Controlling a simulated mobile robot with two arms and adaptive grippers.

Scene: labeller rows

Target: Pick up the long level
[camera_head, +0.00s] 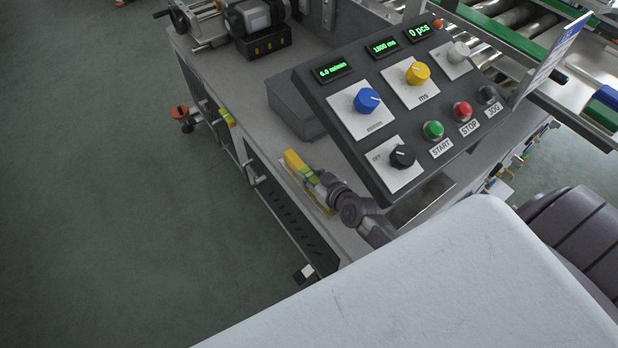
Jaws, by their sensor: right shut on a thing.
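The long level (294,160) is a yellow bar with a green part. It is at the front edge of the grey machine top, left of the control panel's lower corner. My right gripper (320,183) is shut on the level, at its near end. The fingers and wrist hide part of the level. I cannot tell whether it touches the surface under it. My left gripper is not in view.
The tilted control panel (352,141) with knobs and buttons stands close beside my right wrist. A smaller yellow-green piece (227,117) is on the machine's front side. Rollers (515,17) run at the upper right. The green floor (90,190) at left is clear.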

